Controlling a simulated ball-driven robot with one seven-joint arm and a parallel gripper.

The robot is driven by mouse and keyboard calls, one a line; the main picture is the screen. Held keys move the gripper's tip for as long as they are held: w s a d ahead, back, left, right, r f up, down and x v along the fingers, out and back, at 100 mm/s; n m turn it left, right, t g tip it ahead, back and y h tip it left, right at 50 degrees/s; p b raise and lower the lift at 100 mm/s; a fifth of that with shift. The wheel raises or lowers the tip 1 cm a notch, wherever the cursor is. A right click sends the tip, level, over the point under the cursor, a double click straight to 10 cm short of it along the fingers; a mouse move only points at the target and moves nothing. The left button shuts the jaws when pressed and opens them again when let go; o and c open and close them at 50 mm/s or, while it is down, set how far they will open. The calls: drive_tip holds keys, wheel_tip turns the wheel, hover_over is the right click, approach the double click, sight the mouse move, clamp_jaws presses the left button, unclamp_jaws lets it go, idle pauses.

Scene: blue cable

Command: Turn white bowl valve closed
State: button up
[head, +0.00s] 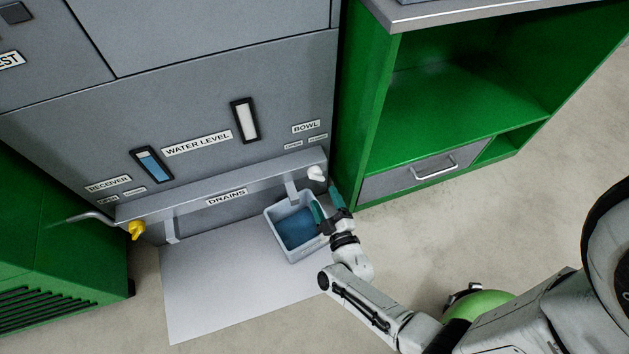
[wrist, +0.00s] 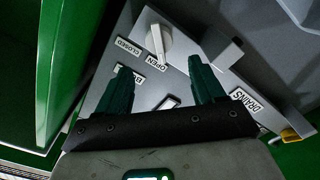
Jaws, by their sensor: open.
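The white bowl valve (head: 316,173) is a small white knob at the right end of the grey drains ledge, below the BOWL label. In the wrist view the white valve (wrist: 158,42) shows a raised handle whose near end points toward the OPEN label (wrist: 157,63). The CLOSED label (wrist: 130,48) is to its left. My gripper (head: 326,203) is open, with dark green fingers spread, just below the valve in the head view. In the wrist view my gripper (wrist: 160,70) has its fingers on either side below the knob, apart from it, with nothing between them.
A grey bin (head: 296,254) with blue liquid stands under the ledge, beside my gripper. A green cabinet (head: 362,130) is close on the right. A yellow valve (head: 136,230) is at the ledge's left end. A grey drain bracket (wrist: 222,48) sits right of the knob.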

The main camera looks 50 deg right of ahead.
sight(316, 179)
drive_tip(key=b+x, duration=0.1)
drive_tip(key=x, duration=0.6)
drive_tip(key=shift+w+d+b, duration=0.25)
drive_tip(key=shift+w+b, duration=0.05)
drive_tip(key=c, duration=1)
